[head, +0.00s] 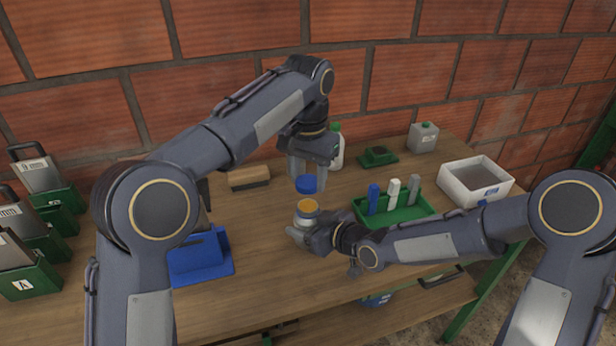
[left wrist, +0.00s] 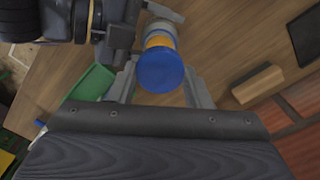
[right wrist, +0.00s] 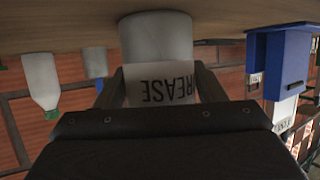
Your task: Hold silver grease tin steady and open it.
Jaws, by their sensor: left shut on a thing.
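The silver grease tin (head: 306,220) stands on the wooden table, with orange grease showing at its open top. Its "GREASE" label (right wrist: 160,88) appears upside down in the right wrist view. My right gripper (head: 306,238) has its fingers on either side of the tin, closed on it low down. The blue lid (head: 306,185) is off the tin, a little above it. My left gripper (head: 307,172) points down and holds the lid between its fingertips. The lid (left wrist: 160,72) hides part of the tin in the left wrist view.
A green tray (head: 405,220) with blue, white and grey upright items is right of the tin. A white bin (head: 476,182), grey canister (head: 423,137) and green-capped bottle (head: 337,150) stand farther back. A brush (head: 249,177) and blue holder (head: 205,255) are left. Table between them is clear.

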